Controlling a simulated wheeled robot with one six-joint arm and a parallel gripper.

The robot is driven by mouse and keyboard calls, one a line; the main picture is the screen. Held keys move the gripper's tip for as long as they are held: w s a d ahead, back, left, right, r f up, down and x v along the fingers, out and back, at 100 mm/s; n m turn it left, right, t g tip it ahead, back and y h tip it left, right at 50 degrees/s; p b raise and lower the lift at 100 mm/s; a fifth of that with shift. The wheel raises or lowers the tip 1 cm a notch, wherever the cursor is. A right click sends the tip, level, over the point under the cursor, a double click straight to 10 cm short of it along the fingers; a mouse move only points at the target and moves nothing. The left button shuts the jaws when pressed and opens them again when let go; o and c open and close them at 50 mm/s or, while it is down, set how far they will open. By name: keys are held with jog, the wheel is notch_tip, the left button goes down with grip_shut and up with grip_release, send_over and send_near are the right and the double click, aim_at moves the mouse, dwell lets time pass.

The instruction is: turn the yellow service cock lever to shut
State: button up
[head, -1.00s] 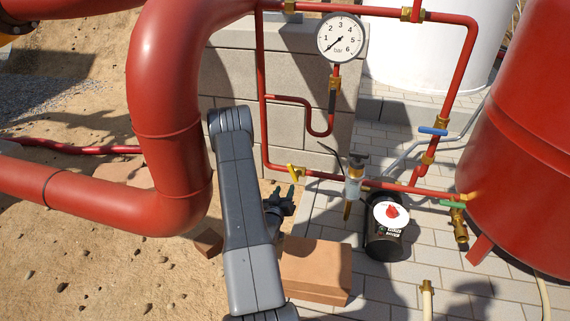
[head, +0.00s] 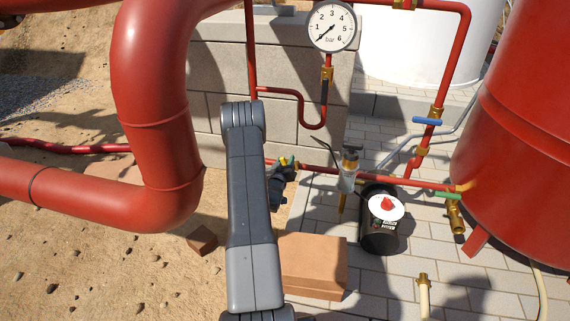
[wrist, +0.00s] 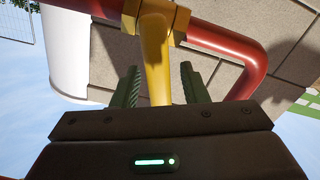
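The yellow service cock lever (wrist: 156,70) hangs from a brass valve body (wrist: 160,10) on a red pipe in the wrist view. My gripper (wrist: 160,72) is open, with one green ribbed finger on each side of the lever. Gaps show between the lever and both fingers, so it is not clamped. The lever's near end is hidden behind the gripper body. In the head view, my gripper (head: 287,168) is at the low pipe and covers most of the lever, leaving only a bit of yellow (head: 283,161).
A pressure gauge (head: 332,26) hangs above. A blue handle (head: 427,121) and a green handle (head: 448,196) are on pipes at the right. A black canister (head: 380,236) stands on the paving. A brown block (head: 313,262) lies below my gripper. A large red pipe (head: 160,100) is left.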

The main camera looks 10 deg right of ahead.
jog(key=shift+w, duration=0.1)
grip_shut()
dwell(1.4)
